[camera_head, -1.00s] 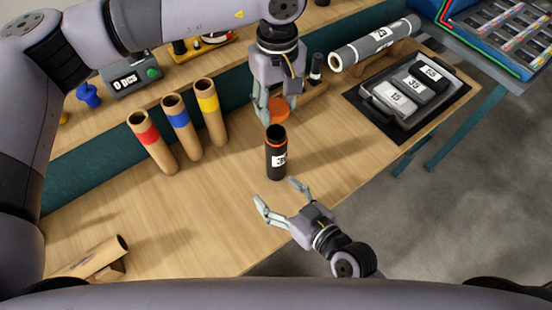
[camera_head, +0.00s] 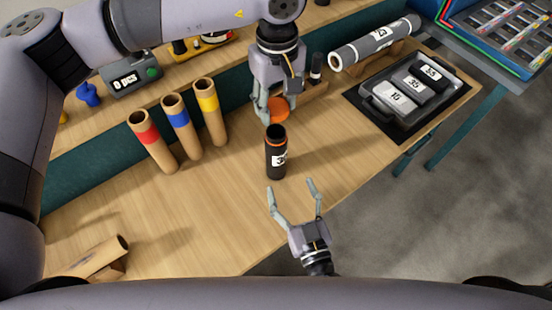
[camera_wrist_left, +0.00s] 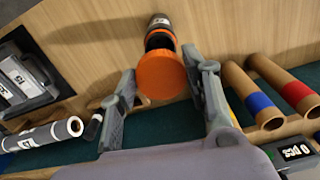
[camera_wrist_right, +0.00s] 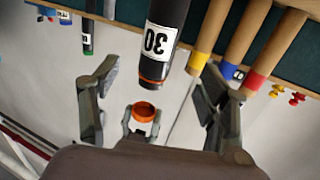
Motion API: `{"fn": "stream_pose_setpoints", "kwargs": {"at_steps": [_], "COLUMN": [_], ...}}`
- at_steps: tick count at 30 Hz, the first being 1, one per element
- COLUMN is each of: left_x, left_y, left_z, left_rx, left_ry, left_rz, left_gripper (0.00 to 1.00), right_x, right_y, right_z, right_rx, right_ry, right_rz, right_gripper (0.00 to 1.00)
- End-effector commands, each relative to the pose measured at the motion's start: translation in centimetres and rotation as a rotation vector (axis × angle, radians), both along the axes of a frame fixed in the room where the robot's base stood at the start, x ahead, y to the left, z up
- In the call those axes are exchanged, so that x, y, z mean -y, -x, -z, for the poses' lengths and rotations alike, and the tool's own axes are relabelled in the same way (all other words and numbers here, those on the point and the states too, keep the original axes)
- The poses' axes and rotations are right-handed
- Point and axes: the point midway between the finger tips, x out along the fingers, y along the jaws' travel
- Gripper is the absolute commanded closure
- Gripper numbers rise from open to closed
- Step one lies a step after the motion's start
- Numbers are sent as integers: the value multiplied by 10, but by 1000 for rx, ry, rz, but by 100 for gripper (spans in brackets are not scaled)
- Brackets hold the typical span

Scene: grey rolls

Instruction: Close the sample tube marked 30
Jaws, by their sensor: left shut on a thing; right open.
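The sample tube marked 30 (camera_head: 275,160) is black with a white label and stands upright on the bench with its top open. It also shows in the right wrist view (camera_wrist_right: 160,42) and, partly hidden by the cap, in the left wrist view (camera_wrist_left: 160,36). My left gripper (camera_head: 277,112) is shut on an orange cap (camera_head: 279,107), behind and above the tube's mouth. The cap fills the middle of the left wrist view (camera_wrist_left: 161,76). My right gripper (camera_head: 292,187) is open and empty, in front of the tube and apart from it, fingers towards it.
Three cardboard tubes with red (camera_head: 148,135), blue (camera_head: 178,119) and yellow (camera_head: 207,102) bands stand left of the tube. A grey tray (camera_head: 378,112) with numbered blocks is at the right. A grey roll marked 29 (camera_head: 375,45) lies behind it.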

Motion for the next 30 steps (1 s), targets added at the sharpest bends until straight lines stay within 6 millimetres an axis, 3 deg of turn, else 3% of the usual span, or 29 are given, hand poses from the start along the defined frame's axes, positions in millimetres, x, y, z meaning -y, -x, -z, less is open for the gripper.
{"fn": "stream_pose_setpoints", "kwargs": {"at_steps": [8,21,30], "left_x": [0,0,0], "left_y": [0,0,0], "left_z": [0,0,0], "left_rx": [0,0,0], "left_ry": [0,0,0], "left_rz": [0,0,0], "left_gripper": [70,70,70], "right_x": [-7,-31,-36], "right_y": [-22,-97,-115], "right_z": [-1,-1,0], "right_rx": [4,2,1], "right_ry": [-2,-2,0], "right_rz": [2,0,0], "right_gripper": [31,31,31]}}
